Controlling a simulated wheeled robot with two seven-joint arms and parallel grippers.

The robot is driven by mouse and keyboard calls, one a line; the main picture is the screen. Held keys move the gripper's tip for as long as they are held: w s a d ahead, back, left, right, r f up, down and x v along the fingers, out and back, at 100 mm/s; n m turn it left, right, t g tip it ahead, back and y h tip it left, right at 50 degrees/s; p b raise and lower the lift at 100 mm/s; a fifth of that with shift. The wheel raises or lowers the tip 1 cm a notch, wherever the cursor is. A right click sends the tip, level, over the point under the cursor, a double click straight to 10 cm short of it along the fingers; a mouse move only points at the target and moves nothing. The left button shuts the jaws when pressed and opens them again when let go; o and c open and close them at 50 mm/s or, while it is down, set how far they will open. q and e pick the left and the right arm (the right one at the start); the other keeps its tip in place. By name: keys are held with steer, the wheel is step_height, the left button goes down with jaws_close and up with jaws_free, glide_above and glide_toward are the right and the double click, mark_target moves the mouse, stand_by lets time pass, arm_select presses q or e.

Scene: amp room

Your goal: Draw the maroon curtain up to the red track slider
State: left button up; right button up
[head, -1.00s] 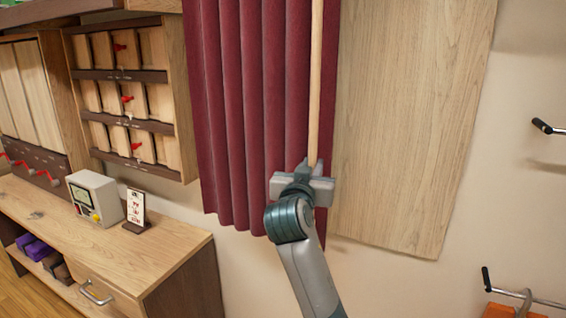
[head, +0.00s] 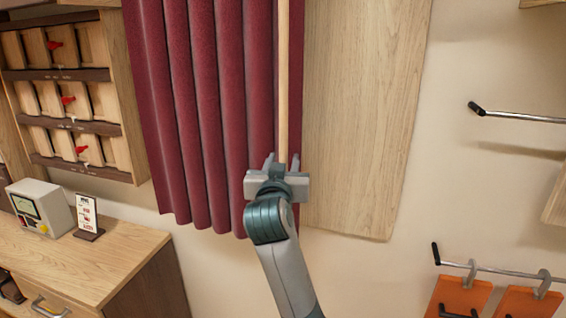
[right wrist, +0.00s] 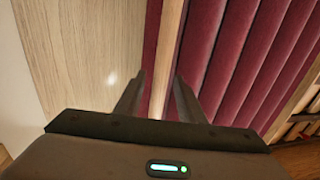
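The maroon curtain (head: 185,110) hangs in folds at the centre left of the head view, its top cut off by the frame. A pale wooden wand (head: 283,80) hangs in front of its right edge. My right gripper (head: 282,160) is at the wand's lower end, its fingers apart on either side of it. The red track slider and my left gripper are not in view.
A wooden panel (head: 355,120) is on the wall right of the curtain. A desk (head: 85,255) with a meter box (head: 40,208) and a small sign (head: 87,215) stands at lower left. Wall rods (head: 515,115) and hanging orange items (head: 460,298) are at right.

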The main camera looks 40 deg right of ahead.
steer(key=shift+s, duration=0.1)
steer(key=p+v, duration=0.9)
steer(key=v, duration=0.8)
stand_by(0.9)
steer(key=shift+s+a, duration=0.1)
steer(key=shift+a, duration=0.1)
